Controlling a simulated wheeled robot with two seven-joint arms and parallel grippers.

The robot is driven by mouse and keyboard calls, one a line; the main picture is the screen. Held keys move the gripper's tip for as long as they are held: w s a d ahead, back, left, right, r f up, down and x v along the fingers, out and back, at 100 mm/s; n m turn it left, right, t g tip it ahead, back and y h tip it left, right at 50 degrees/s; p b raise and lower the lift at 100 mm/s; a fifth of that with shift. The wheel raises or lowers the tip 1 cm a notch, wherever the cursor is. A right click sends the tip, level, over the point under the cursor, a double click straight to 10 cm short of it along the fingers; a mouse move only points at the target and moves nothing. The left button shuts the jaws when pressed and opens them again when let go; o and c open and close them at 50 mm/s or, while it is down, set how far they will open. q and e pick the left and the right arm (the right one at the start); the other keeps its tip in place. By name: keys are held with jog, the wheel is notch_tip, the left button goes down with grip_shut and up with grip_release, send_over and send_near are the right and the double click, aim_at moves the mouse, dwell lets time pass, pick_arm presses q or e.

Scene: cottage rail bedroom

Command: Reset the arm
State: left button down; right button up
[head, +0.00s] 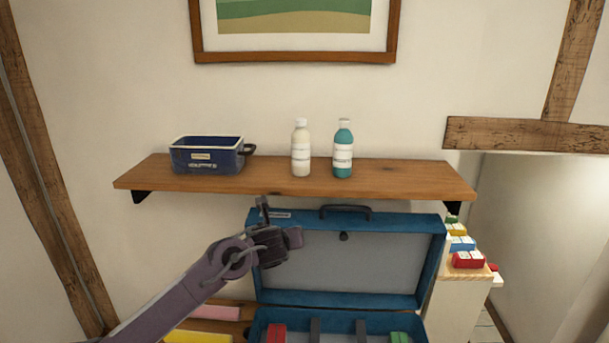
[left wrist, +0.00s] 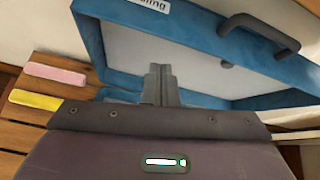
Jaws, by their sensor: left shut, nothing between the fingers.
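My left arm comes in from the lower left in the head view. Its gripper (head: 264,206) is in front of the upper left corner of the open lid of a blue case (head: 436,262), below the shelf edge. In the left wrist view the gripper fingers (left wrist: 160,75) are together and empty, pointing toward the pale inside of the lid. The lid's blue frame (left wrist: 185,30) and dark handle (left wrist: 260,35) show there too. I cannot tell whether the gripper touches the lid. My right gripper is in neither view.
A wooden shelf (head: 400,181) above holds a blue bin (head: 207,156), a cream bottle (head: 301,148) and a teal bottle (head: 343,150). Pink (head: 215,312) and yellow (head: 190,337) blocks lie left of the case. Coloured boxes (head: 467,259) stand at right.

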pick_arm(q)
jog(key=s+d+f+n+g+h, duration=0.1)
jog(key=s+d+f+n+g, duration=0.1)
jog(key=s+f+n, duration=0.45)
jog(key=s+d+f+n+g, duration=0.1)
jog(key=s+f+n, duration=0.3)
jog(key=s+n, duration=0.55)
jog(key=s+a+f+n+g, duration=0.1)
jog(key=s+a+n+g, duration=0.1)
jog(key=s+a+n, duration=0.45)
jog(key=s+a+f+n+g+y, duration=0.15)
jog(key=s+n, duration=0.25)
jog(key=s, duration=0.6)
jog(key=s+a+f+n+g, duration=0.1)
jog(key=s+a+n+g, duration=0.1)
jog(key=s+a+n, duration=0.5)
jog(key=s+d+f+m, duration=0.1)
jog(key=s+f, duration=0.1)
jog(key=f, duration=1.3)
jog(key=s+d+f+m, duration=0.1)
jog(key=s+f, duration=0.1)
jog(key=f, duration=1.3)
jog(key=s+a+f+g, duration=0.2)
jog(key=s+a+f, duration=0.1)
jog(key=s+f, duration=1.5)
jog(key=shift+s+f, duration=0.2)
jog(key=shift+s, duration=0.55)
